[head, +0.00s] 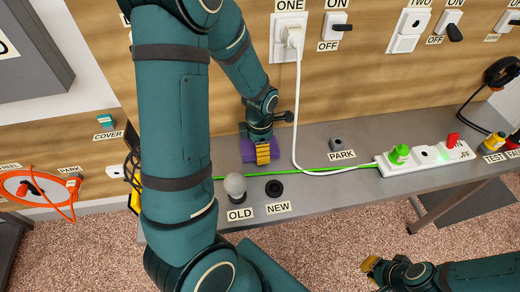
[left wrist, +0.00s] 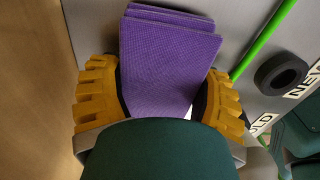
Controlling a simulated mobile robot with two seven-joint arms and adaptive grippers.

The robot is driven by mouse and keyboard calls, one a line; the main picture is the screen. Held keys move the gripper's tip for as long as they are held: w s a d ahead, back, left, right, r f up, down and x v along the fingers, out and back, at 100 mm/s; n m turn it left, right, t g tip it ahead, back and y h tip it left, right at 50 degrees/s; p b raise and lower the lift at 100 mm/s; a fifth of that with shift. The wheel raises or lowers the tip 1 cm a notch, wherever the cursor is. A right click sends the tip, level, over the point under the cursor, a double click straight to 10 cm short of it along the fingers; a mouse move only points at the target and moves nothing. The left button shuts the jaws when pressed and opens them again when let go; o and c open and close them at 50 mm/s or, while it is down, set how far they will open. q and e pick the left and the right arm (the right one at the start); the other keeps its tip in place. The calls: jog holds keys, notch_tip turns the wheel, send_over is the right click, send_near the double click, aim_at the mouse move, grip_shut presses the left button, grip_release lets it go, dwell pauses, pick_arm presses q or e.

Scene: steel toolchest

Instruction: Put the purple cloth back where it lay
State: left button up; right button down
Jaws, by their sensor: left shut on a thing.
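The purple cloth (head: 247,148) is a folded, layered pad at the back of the steel bench, near the wooden wall. My left gripper (head: 263,154) points down at it with its yellow fingers. In the left wrist view the cloth (left wrist: 168,60) sits between the two yellow fingers (left wrist: 160,100), which are shut on it. Whether the cloth touches the bench top is hard to tell. My right gripper (head: 372,265) is low at the right, in front of the bench; only a little of its yellow finger shows.
A bulb (head: 235,185) stands by the OLD label, and a black ring (head: 274,188) by NEW. A green cable (head: 300,175) runs along the bench to a white power strip (head: 425,158). A white cord hangs from a wall plug (head: 294,37).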

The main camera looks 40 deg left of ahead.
pick_arm(q)
jog(key=shift+f, duration=0.3)
jog(key=shift+f, duration=0.15)
jog(key=o, duration=1.2)
jog(key=shift+o, duration=0.2)
jog(key=shift+r, duration=0.2)
jog(key=shift+r, duration=0.35)
notch_tip(320, 180, up, 11)
jog(key=p, duration=0.3)
jog(key=shift+r+p, duration=0.2)
jog(key=shift+p, duration=0.15)
